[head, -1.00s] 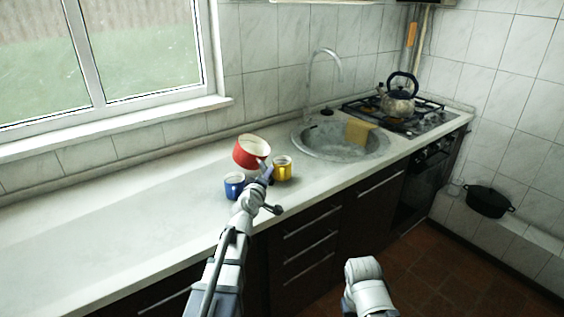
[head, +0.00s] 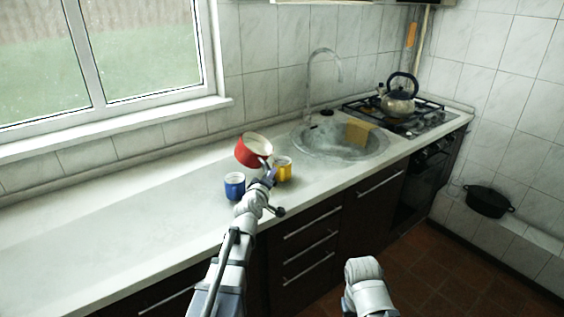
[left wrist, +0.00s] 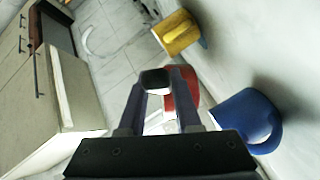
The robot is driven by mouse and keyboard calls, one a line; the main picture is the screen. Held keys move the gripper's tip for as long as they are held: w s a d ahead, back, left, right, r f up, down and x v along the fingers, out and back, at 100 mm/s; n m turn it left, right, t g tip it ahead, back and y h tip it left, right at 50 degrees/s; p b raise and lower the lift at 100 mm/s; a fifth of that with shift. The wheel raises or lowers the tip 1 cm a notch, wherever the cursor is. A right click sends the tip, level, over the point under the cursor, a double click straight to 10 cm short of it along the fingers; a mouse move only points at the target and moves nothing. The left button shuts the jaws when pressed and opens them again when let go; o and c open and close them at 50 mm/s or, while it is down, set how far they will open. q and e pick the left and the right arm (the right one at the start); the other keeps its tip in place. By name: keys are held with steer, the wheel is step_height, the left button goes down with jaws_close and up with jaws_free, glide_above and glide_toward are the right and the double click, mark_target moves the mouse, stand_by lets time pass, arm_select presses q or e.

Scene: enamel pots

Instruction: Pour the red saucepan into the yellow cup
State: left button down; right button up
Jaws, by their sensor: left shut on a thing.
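The red saucepan (head: 250,157) has a pale inside and is held above the counter, slightly tilted, with its opening mostly up. My left gripper (head: 268,177) is shut on its handle; the handle's end shows between the fingers in the left wrist view (left wrist: 155,82). The yellow cup (head: 284,172) stands upright on the counter, just right of the pan, and shows at the top of the left wrist view (left wrist: 177,34). The pan's rim is near the cup; I cannot tell what either contains. My right gripper is not in view; only part of my right arm shows.
A blue cup (head: 235,186) stands left of the gripper on the counter (head: 120,220). A sink (head: 325,150) with a yellow cloth (head: 360,131) lies to the right, then a stove with a kettle (head: 398,103). The left counter is clear.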

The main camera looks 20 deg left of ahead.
arm_select(q)
steer(key=shift+w+d+r+m+y+p, duration=0.1)
steer(key=shift+d+r+m+y+p, duration=0.2)
steer(key=shift+d+r+m+p, duration=0.3)
stand_by(2.0)
steer(key=shift+f, duration=0.1)
stand_by(0.5)
steer(key=shift+a, duration=0.1)
steer(key=shift+a+f+n+b, duration=0.6)
steer(key=shift+f+b, duration=0.05)
steer(key=shift+b, duration=0.15)
steer(key=shift+a+r+n, duration=0.15)
steer(key=shift+a+n, duration=0.2)
steer(key=shift+n, duration=0.15)
steer(key=shift+a, duration=0.1)
steer(key=shift+s+a+r+n+t+h, duration=0.15)
steer(key=shift+a+n+h, duration=0.1)
steer(key=shift+a+n, duration=0.5)
steer(key=shift+s+a+r+n+t+h, duration=0.15)
steer(key=shift+a+n+h, duration=0.15)
steer(key=shift+a+n, duration=0.5)
steer(key=shift+a+r+n+h, duration=0.15)
steer(key=shift+a+n+h, duration=0.1)
steer(key=shift+a+n, duration=0.5)
steer(key=shift+r, duration=0.1)
